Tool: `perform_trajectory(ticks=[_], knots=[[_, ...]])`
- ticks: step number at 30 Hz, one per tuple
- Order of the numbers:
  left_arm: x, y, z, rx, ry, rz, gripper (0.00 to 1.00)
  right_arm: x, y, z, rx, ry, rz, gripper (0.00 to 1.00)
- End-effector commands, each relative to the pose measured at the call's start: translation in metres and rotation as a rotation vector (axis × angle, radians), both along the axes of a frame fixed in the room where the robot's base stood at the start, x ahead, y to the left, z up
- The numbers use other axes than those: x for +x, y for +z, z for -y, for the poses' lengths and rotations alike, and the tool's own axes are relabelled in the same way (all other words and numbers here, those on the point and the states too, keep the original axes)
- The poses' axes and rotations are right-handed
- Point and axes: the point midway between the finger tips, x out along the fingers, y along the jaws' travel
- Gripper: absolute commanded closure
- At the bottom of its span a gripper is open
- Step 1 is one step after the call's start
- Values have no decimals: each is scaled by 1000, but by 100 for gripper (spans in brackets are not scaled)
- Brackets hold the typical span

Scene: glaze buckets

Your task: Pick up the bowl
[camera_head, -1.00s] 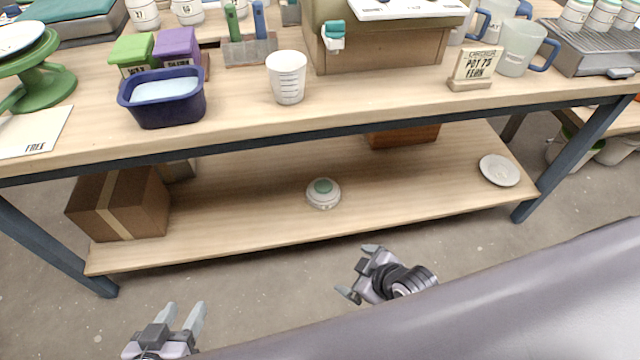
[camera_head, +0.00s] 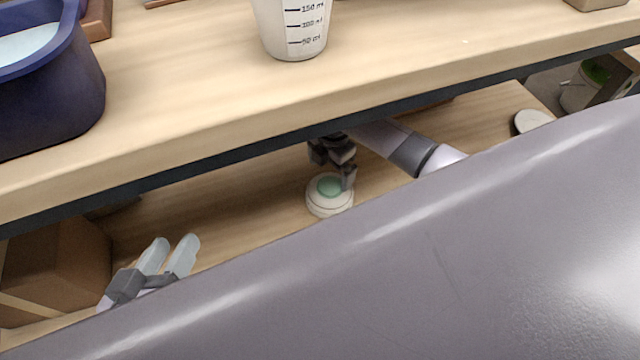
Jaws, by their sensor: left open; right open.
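A small round white bowl (camera_head: 328,207) with a green centre sits on the lower shelf, below the table's front edge. My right gripper (camera_head: 335,167) reaches in under the tabletop, at the bowl's far side. It is open, and one finger overlaps the bowl's right rim in the picture; I cannot tell whether it touches. Part of this gripper is hidden by the tabletop edge. My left gripper (camera_head: 172,254) is open and empty, in front of the shelf to the left of the bowl.
The tabletop (camera_head: 190,110) hangs over the lower shelf (camera_head: 240,215). A cardboard box (camera_head: 60,262) stands at the shelf's left end. A pale dish (camera_head: 531,121) lies at the right. A blue tub (camera_head: 50,90) and a measuring cup (camera_head: 290,25) stand above.

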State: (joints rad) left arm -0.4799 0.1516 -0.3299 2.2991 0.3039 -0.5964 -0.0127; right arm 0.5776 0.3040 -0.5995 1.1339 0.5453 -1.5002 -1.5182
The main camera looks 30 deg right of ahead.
Motion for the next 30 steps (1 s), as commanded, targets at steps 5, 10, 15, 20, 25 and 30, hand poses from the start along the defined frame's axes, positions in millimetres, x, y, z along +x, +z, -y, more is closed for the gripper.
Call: perform_trajectory(ticks=[5,10,15,20,25,30], knots=[[-1,-5,-2,13,1,26,53,1,-11,3,-8,20,-15,0],[-2,-5,-8,46,14,66,53,2,-25,3,-7,20,-12,0],[-4,-8,-16,93,28,126,53,2,-45,4,-9,18,-13,0],[-6,-6,-24,143,43,193,53,2,-64,5,-8,18,-11,0],[-8,-2,-28,169,51,228,53,2,-72,5,-8,18,-11,0],[-8,-1,-29,171,52,231,53,2,-71,5,-8,18,-11,0]])
